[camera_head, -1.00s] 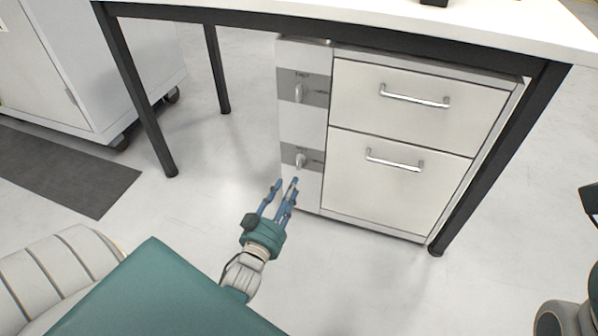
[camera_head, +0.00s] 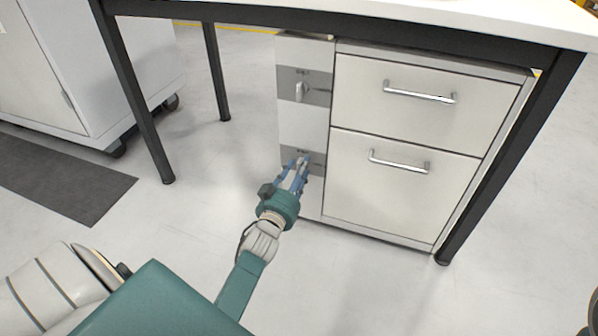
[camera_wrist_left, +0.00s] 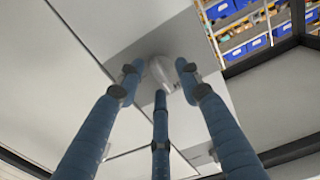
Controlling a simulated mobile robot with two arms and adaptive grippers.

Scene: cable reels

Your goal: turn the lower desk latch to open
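The lower latch sits on the grey band (camera_head: 320,170) low on the narrow panel left of the drawers. In the head view my left gripper (camera_head: 299,164) mostly covers it. In the left wrist view its pale oval knob (camera_wrist_left: 153,71) lies between the spread blue fingertips of the left gripper (camera_wrist_left: 159,80). The fingers are open around the knob, one to each side and one below. I cannot tell whether any fingertip touches it. The knob's exact angle is hard to read. My right gripper is not in view.
The upper latch (camera_head: 299,91) points down on its own grey band. Two drawers with bar handles (camera_head: 399,162) are to the right. The desk leg (camera_head: 512,155) and tabletop edge (camera_head: 400,12) frame the space.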

